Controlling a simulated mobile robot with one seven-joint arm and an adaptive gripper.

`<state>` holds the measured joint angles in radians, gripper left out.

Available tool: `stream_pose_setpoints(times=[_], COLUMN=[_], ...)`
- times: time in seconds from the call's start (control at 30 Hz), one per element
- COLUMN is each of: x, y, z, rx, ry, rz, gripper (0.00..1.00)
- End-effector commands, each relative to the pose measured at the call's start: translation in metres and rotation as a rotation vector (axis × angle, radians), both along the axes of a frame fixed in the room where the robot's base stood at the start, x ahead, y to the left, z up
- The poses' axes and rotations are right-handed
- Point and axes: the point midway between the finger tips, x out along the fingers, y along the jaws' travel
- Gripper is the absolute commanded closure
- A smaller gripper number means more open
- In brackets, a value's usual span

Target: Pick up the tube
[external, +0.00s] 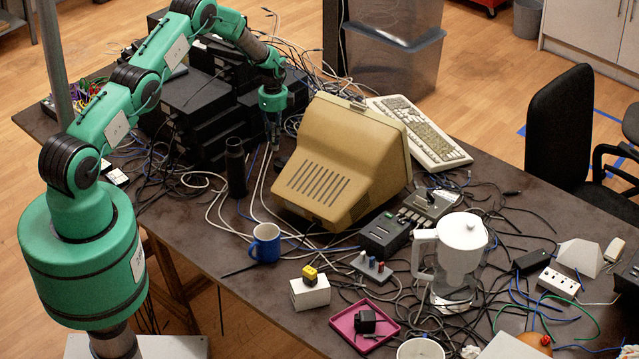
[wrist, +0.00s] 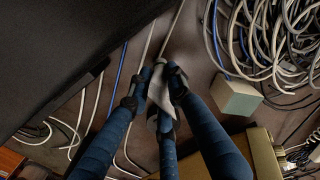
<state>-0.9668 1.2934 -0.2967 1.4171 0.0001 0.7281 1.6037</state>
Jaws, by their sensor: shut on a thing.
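My gripper (external: 272,138) is at the back of the table, between the black boxes and the beige monitor, pointing down. In the wrist view its blue fingers with dark tips (wrist: 160,98) are closed around a small whitish-grey thing (wrist: 162,86), which seems to be the tube. Part of it is covered by the fingertips. It sits close above the tabletop and cables; I cannot tell whether it touches them. In the external view the tube is too small or hidden to make out.
Stacked black boxes (external: 195,105) stand left of my gripper, the beige monitor (external: 345,160) to the right. A black bottle (external: 235,167) and a blue mug (external: 265,243) stand nearer the front. Loose cables (wrist: 270,40) and a pale block (wrist: 237,97) lie close by.

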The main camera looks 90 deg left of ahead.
Motion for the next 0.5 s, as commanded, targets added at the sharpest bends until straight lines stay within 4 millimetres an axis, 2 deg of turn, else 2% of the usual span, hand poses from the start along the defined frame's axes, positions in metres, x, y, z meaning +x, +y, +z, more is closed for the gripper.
stream_pose_setpoints(times=[0.27,0.5], x=[0.001,0.001], y=[0.001,0.001], z=[0.013,0.038], rx=[0.002,0.002], ry=[-0.001,-0.002], rz=[0.0,0.0], gripper=[1.0,1.0])
